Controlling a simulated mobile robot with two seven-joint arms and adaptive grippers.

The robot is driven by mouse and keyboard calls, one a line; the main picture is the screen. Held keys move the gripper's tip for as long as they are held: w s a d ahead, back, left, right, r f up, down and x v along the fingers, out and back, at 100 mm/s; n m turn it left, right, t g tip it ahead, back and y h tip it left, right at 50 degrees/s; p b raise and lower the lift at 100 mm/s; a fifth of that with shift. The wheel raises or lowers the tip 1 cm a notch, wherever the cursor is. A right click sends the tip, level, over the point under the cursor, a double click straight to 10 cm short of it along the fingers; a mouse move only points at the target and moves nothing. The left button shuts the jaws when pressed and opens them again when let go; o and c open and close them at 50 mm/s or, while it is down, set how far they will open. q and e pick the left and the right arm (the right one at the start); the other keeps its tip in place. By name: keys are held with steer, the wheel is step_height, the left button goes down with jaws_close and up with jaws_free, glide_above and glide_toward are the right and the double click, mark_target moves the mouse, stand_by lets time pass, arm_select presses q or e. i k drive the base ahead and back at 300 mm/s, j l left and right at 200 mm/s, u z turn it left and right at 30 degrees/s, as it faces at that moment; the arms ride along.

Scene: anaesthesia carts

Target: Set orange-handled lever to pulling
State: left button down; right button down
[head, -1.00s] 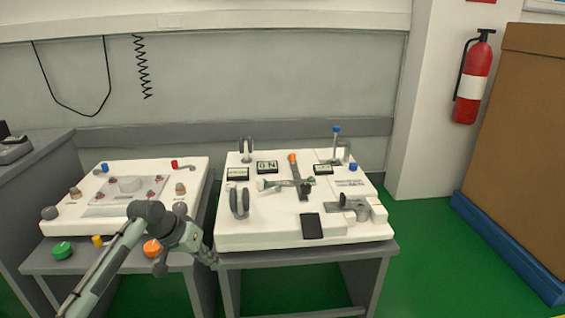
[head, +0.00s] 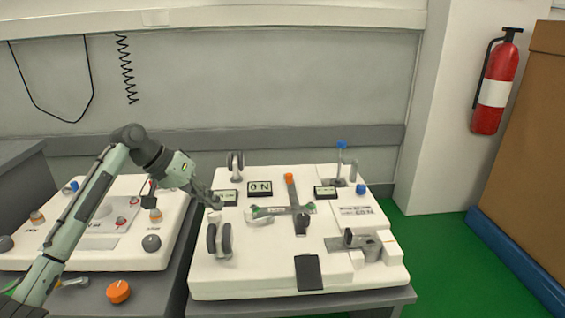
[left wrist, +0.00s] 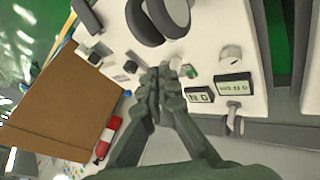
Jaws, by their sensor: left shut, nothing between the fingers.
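The orange-handled lever (head: 291,192) stands near the middle of the right white panel (head: 265,278) in the head view. Its orange tip points up and its dark slotted base shows below. A grey bar with green parts crosses beside it. My left gripper (head: 216,203) is shut and empty over the panel's left side, well left of the lever and apart from it. In the left wrist view, its closed fingers (left wrist: 165,78) cover part of the panel, and I cannot make out the lever there. My right gripper is not in view.
A blue-tipped lever (head: 341,147) and a grey clamp (head: 362,243) stand on the right. Small displays (head: 260,189) line the back. Another panel (head: 90,255) lies left.

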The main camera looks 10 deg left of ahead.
mark_target(288, 177)
steer(key=i, duration=0.9)
